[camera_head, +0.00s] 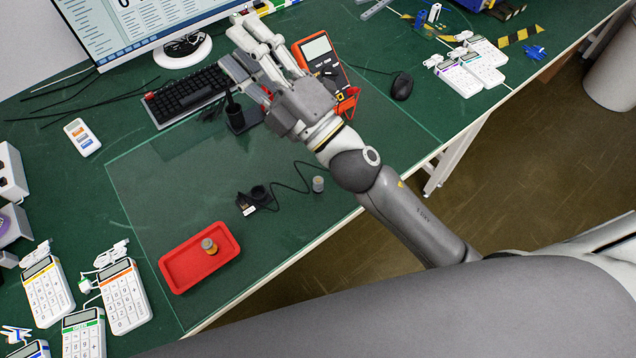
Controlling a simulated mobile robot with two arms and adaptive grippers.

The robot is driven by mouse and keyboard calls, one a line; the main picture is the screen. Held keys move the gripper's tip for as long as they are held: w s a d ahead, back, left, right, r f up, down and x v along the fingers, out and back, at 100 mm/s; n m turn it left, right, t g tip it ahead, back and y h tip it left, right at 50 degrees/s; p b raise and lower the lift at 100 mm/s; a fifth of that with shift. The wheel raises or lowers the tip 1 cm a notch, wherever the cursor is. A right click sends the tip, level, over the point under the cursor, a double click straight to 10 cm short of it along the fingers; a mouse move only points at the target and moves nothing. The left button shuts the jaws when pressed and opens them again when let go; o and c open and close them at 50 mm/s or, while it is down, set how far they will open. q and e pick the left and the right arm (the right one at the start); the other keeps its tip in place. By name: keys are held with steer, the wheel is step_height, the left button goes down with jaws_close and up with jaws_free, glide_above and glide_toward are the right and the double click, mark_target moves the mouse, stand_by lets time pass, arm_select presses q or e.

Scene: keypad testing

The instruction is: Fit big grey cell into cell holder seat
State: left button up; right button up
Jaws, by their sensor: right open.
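A small grey cell (318,184) stands upright on the green mat, just right of the black cell holder (257,196), which has a round seat and a cable. Another grey cell with a brownish band (209,246) stands in the red tray (172,272). I cannot tell for sure which cell is the bigger. My right gripper (246,48) is open, well beyond the holder and both cells, over the area between the keyboard and the orange multimeter. No cell shows between its fingers. My left gripper is not in view.
The orange multimeter (318,58) and a dark stand (238,118) are close to my right gripper. A keyboard (186,97) and monitor are at the back. Keypads (124,297) lie front left, more (460,76) at right. The mat's middle left is clear.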

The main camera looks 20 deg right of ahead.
steer(key=s+a+n+g+y, duration=0.4)
steer(key=a+n+g+y, duration=0.4)
steer(key=n, duration=0.4)
steer(key=s+a+f+n+g+h, duration=0.2)
steer(key=s+a+f+n+g, duration=0.4)
steer(key=n+g, duration=0.55)
steer(key=n+h, duration=0.7)
steer(key=h, duration=1.2)
glide_above(318, 179)
steer(key=shift+m, duration=0.25)
steer(key=f, duration=1.5)
steer(key=f+p, duration=0.1)
steer(key=f, duration=0.7)
steer(key=shift+w+a+f, duration=0.1)
steer(key=shift+w+f, duration=0.05)
steer(key=shift+w, duration=0.15)
steer(key=f+p, duration=0.1)
steer(key=f, duration=0.1)
steer(key=s+f, duration=0.1)
steer(key=f, duration=0.1)
steer(key=shift+f+p, duration=0.25)
steer(key=shift+p, duration=0.1)
steer(key=shift+w+f, duration=0.15)
steer(key=shift+f, duration=0.4)
jaws_close()
